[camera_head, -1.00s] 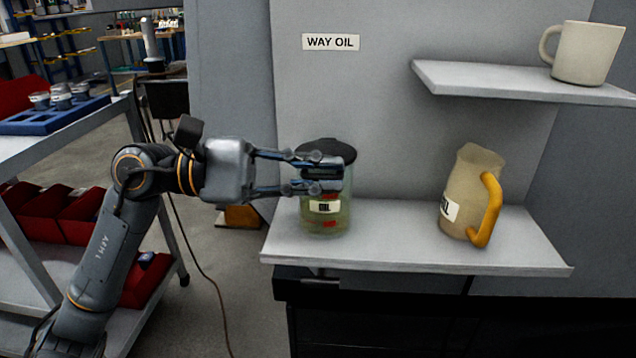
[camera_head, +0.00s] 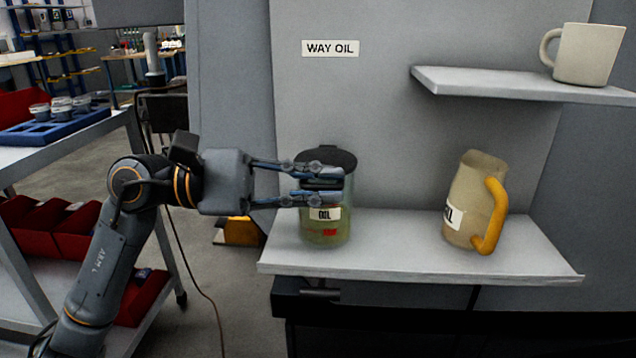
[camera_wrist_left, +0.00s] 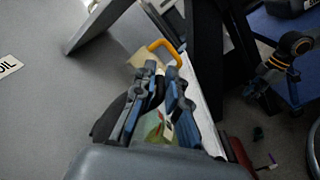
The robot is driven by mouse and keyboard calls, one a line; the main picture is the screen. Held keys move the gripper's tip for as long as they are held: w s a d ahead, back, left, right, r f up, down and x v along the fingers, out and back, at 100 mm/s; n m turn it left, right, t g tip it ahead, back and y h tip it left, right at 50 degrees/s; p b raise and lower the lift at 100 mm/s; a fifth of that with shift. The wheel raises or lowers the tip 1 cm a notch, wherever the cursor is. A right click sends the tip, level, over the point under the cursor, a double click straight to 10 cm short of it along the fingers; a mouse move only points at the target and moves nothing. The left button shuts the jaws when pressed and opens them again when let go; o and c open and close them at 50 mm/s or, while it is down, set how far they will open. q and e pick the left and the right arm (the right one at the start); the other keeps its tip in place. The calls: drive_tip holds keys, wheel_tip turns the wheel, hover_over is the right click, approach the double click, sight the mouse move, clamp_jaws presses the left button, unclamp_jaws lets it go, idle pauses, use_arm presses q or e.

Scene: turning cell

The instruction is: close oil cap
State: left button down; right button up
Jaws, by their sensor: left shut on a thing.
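The oil container (camera_head: 327,230) is a clear greenish jar with an OIL label, upright on the left part of the shelf. Its black round oil cap (camera_head: 338,158) is at the top of the jar, seen as a dark disc behind my fingers. My left gripper (camera_head: 325,185) reaches in from the left, level, in front of the jar's upper part. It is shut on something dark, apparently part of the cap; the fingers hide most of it. In the left wrist view the left gripper's fingers (camera_wrist_left: 155,105) cover much of the jar, and the cap's dark edge (camera_wrist_left: 106,120) shows beside them.
A beige jug (camera_head: 470,200) with a yellow handle stands on the shelf (camera_head: 400,258) to the right. A mug (camera_head: 588,55) sits on a higher shelf (camera_head: 500,86). A cart (camera_head: 60,150) is at left. A dark arm part (camera_wrist_left: 285,55), likely mine, shows in the wrist view.

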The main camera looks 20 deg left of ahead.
use_arm(q)
drive_tip(key=c, duration=1.6)
unclamp_jaws()
drive_tip(key=shift+w+f, duration=0.1)
drive_tip(key=shift+f, duration=0.3)
drive_tip(key=shift+o, duration=0.8)
drive_tip(key=shift+w, duration=0.15)
drive_tip(key=v, duration=1.2)
drive_tip(key=shift+r, duration=0.1)
